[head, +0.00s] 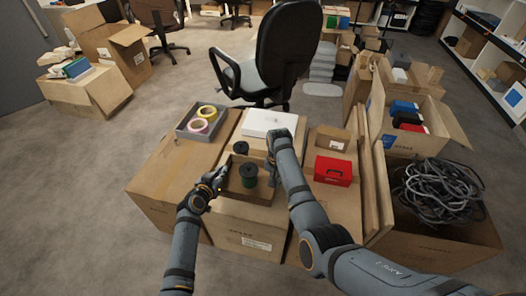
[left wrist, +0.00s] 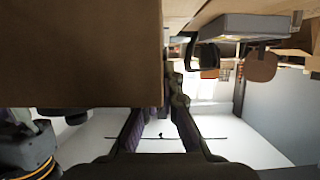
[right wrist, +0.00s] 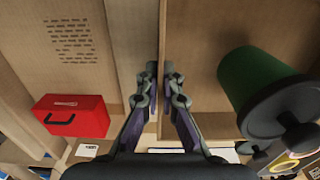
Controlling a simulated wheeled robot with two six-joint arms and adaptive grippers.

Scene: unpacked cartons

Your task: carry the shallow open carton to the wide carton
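The shallow open carton (head: 240,196) sits low over the closed cartons in the middle of the head view. It holds a green spool (head: 249,174) and a black spool (head: 240,148). My left gripper (head: 219,177) is at its left wall; in the left wrist view the carton's near wall (left wrist: 80,50) hides one finger, and the other lies against its edge. My right gripper (right wrist: 159,72) is shut on the right wall, one finger on each side. Closed cartons stand below; I cannot tell for certain which is the wide carton, perhaps the left one (head: 151,183).
A grey tray (head: 181,130) with tape rolls, a white box (head: 268,122) and a red box (head: 333,170) stand on the closed cartons. An office chair (head: 288,50) is behind. Open cartons with cables (head: 440,190) and boxes stand right.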

